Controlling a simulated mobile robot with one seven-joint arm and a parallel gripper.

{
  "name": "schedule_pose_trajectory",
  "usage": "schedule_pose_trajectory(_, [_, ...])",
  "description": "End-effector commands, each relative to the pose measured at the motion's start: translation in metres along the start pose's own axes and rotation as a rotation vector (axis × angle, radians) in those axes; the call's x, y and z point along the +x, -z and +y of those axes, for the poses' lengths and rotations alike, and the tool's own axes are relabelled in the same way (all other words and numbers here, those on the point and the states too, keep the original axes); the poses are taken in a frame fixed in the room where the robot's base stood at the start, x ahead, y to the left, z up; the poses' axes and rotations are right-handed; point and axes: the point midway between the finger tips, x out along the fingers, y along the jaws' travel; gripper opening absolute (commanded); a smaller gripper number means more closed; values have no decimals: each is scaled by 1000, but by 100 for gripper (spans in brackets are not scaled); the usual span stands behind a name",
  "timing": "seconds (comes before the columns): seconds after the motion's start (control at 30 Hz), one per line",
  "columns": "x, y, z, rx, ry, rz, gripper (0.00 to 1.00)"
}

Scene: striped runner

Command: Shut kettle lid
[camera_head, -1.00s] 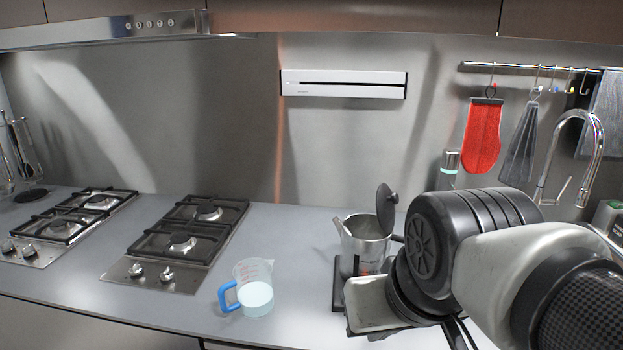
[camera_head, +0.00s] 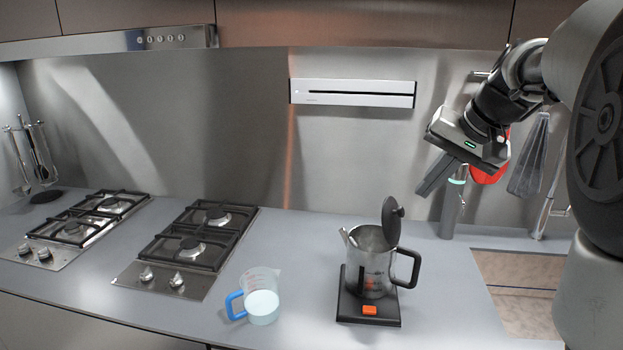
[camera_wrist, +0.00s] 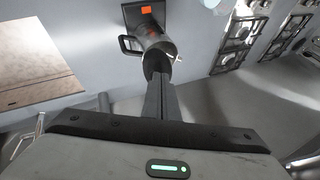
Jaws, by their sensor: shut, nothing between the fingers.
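A metal kettle (camera_head: 371,268) with a black handle stands upright on a black base (camera_head: 367,308) with an orange switch. Its dark round lid (camera_head: 392,219) stands raised at the kettle's rim, open. My gripper (camera_head: 431,190) is shut and empty, up and to the right of the kettle, apart from it. In the wrist view the kettle (camera_wrist: 153,45) lies beyond my gripper's fingers (camera_wrist: 158,84). The fingers hide part of the kettle's top and lid there.
A measuring cup (camera_head: 262,306) with a blue handle and pale liquid stands left of the kettle. Two gas hobs (camera_head: 188,247) lie further left. A grey cylinder (camera_head: 452,209) stands at the back wall.

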Motion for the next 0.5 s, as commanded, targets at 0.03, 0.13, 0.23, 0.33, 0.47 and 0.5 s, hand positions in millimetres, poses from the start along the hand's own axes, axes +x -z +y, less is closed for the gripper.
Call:
schedule_pose_trajectory(0.03, [-12,21,18,30,-23,25,0])
schedule_pose_trajectory(0.13, [-19,40,43,56,-51,57,0])
schedule_pose_trajectory(0.23, [-16,46,52,64,-61,67,0])
schedule_pose_trajectory(0.33, [-6,46,53,64,-62,66,0])
schedule_pose_trajectory(0.47, [18,47,54,64,-61,64,0])
schedule_pose_trajectory(0.5, [26,47,55,63,-61,64,0])
